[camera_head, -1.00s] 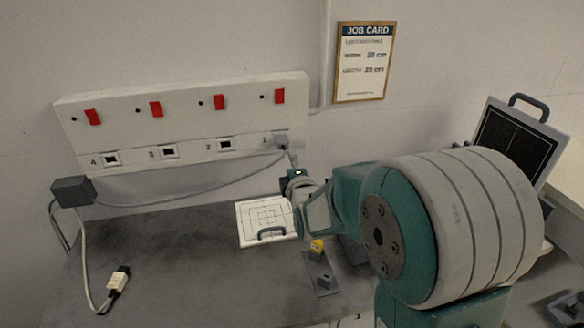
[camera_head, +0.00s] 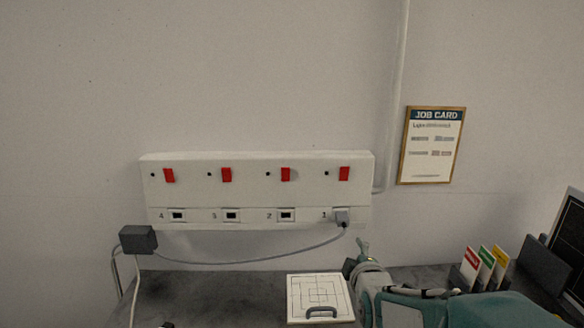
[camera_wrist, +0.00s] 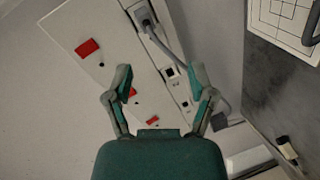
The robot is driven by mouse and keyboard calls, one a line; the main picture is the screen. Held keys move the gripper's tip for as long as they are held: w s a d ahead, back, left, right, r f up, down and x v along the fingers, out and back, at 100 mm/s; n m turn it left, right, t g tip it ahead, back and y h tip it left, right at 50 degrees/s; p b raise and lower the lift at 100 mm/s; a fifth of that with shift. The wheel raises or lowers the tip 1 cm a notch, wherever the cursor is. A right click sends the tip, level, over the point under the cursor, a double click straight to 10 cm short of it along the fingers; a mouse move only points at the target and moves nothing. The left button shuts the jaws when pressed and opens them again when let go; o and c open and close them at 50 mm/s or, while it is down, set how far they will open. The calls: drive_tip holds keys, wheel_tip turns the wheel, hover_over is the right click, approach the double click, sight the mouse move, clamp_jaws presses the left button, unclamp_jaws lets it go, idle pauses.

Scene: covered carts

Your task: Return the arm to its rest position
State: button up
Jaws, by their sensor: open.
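My gripper (camera_wrist: 160,88) is open and empty in the wrist view, its two green fingers apart in front of the white socket panel. In the head view my gripper (camera_head: 362,250) is at the lower right, below socket 1 and apart from the plug. My arm reaches in from the lower right edge. A grey plug (camera_head: 341,216) sits in socket 1 of the white panel (camera_head: 250,197). Its cable runs left to a dark grey box (camera_head: 138,238). The plug also shows at the top of the wrist view (camera_wrist: 146,18).
A white board with a grid and handle (camera_head: 318,296) lies on the dark table (camera_head: 215,295). Coloured cards (camera_head: 485,266) and a dark panel stand at the right. A job card (camera_head: 432,146) hangs on the wall. The wall space above the panel is clear.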

drive_tip(key=s+m+g, duration=0.9)
drive_tip(key=s+m, duration=0.5)
drive_tip(key=s, duration=1.3)
drive_tip(key=shift+s+f+g, duration=0.2)
drive_tip(key=shift+f+g, duration=0.1)
idle(0.3)
